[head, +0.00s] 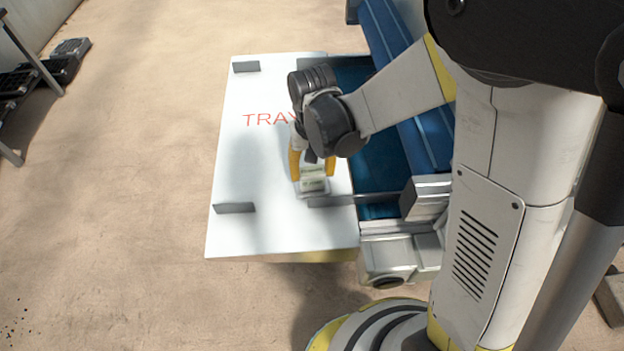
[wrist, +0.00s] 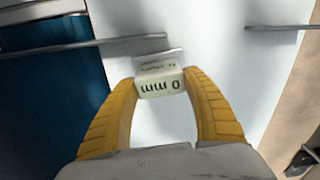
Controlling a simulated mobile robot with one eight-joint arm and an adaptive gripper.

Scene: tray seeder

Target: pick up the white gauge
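The white gauge (wrist: 160,83) is a small block with a pale face reading "0 mm", upside down in the wrist view, and a grey base part behind it. In the head view the gauge (head: 314,183) is over the near part of the white panel. My gripper (head: 312,172) has yellow fingers, one on each side of the gauge. In the wrist view the fingertips (wrist: 161,82) lie flush against both sides, with no gap visible. I cannot tell whether the gauge rests on the panel or is just above it.
The white panel (head: 262,170) carries red "TRAY" lettering and grey brackets (head: 235,208), (head: 246,66). A grey bar (head: 345,201) runs beside the gauge. The blue machine bed (head: 385,165) is to the right. Dark trays stand on a rack (head: 62,68) at the far left.

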